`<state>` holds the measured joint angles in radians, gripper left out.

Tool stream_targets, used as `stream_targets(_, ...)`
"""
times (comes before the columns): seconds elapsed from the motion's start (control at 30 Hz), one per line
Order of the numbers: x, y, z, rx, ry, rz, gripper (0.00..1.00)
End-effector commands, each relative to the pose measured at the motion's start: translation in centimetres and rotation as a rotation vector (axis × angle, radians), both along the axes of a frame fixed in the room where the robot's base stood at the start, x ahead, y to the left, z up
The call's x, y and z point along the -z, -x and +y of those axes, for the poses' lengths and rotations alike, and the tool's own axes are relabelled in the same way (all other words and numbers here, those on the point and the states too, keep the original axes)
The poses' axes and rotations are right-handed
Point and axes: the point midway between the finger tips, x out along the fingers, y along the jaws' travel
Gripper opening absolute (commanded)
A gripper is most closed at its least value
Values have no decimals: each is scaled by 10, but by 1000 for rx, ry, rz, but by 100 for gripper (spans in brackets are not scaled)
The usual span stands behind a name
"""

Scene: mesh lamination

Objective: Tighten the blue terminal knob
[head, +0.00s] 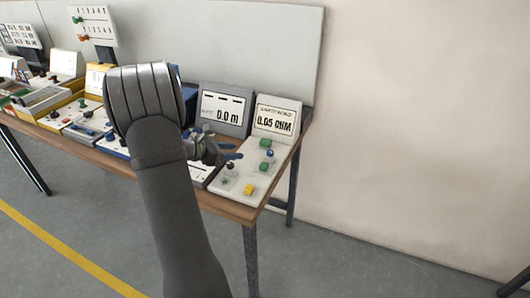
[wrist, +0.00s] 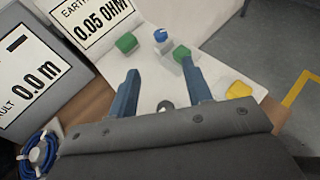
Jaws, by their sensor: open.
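The blue terminal knob (wrist: 160,35) has a pale base and stands on the white earth-bond panel (head: 218,183), between two green blocks. It also shows small in the head view (head: 270,154). My gripper (wrist: 161,72) is open with two blue fingers pointing toward the panel. In the wrist view the blue knob lies beyond the fingertips, apart from them, roughly in line with the gap. In the head view my gripper (head: 237,151) is left of the knob. A dark round knob (wrist: 166,105) shows between the fingers, nearer the wrist.
Green blocks (wrist: 127,43) (wrist: 181,54) flank the blue knob, and a yellow block (wrist: 239,90) sits to the right. A display reading 0.05 OHM (head: 273,119) stands behind. A grey 0.0 m unit (head: 222,110) is to its left. Coiled blue cable (wrist: 40,150) lies lower left.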

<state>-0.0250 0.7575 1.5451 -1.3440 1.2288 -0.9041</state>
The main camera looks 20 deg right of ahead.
Motion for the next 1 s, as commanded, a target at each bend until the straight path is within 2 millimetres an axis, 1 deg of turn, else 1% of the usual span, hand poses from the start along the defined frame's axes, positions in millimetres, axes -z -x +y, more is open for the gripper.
stream_targets(0.03, 5, -1, -12, 3, 0, 1, 46)
stream_targets(0.3, 28, -9, -67, 4, -1, 1, 46)
stream_targets(0.4, 36, -11, -86, 3, -1, 0, 46)
stream_targets(0.53, 44, -14, -107, 3, -1, -1, 46)
stream_targets(0.73, 52, -18, -124, 1, -1, -2, 46)
stream_targets(1.0, 53, -18, -128, -1, -1, -2, 46)
